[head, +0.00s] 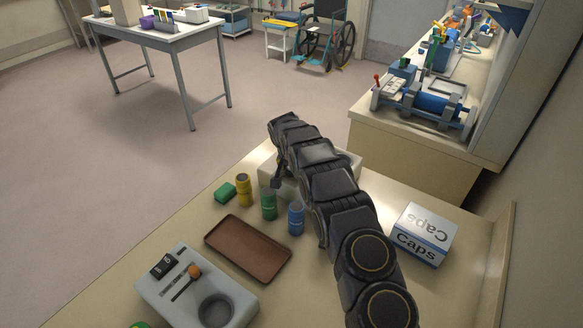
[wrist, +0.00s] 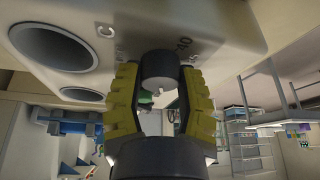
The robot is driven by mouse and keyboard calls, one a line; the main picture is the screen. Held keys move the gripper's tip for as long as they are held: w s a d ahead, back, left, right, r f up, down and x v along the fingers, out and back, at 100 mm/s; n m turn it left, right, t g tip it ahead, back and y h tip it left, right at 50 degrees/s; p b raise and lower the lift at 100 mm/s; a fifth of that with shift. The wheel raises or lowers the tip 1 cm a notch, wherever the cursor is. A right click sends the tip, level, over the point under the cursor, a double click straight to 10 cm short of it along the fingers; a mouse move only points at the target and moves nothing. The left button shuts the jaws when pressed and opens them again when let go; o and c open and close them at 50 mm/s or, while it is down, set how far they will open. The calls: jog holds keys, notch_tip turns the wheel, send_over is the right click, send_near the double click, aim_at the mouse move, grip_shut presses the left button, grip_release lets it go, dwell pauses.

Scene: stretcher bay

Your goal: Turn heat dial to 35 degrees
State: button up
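The heat dial's dark round knob (wrist: 159,66) sticks out from a pale device face (wrist: 210,22) in the wrist view. Printed marks, "C" and "40" among them, ring the knob; its exact setting is not readable. My gripper (wrist: 160,78) has its two yellow-green fingers on either side of the knob. The fingertips lie very close to its sides; whether they press on it I cannot tell. In the head view the pale device (head: 352,160) stands mostly behind my arm, and the dial is hidden there.
Near my arm are yellow (head: 244,190), green (head: 268,205) and blue (head: 296,218) containers and a brown tray (head: 236,262). A Caps box (head: 424,236) stands to the right. A grey device with a slider (head: 172,292) is at front left. Two round openings (wrist: 55,46) lie left of the knob.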

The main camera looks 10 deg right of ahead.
jog(key=shift+d, duration=0.1)
dwell(0.3)
jog(key=n, duration=0.2)
jog(key=n+y, duration=0.1)
jog(key=shift+d+f+n+t+y, duration=0.1)
jog(key=shift+n+t+y, duration=0.2)
jog(key=shift+n, duration=0.1)
jog(key=n+y, duration=0.1)
jog(key=n, duration=0.3)
jog(key=shift+n+y, duration=0.3)
jog(key=shift+y, duration=0.1)
jog(key=n, duration=0.2)
jog(key=n+g+y, duration=0.1)
jog(key=n, duration=0.1)
jog(key=shift+y, duration=0.3)
jog(key=shift+n+g+y, duration=0.3)
jog(key=shift+n+g, duration=0.1)
jog(key=shift+n, duration=1.6)
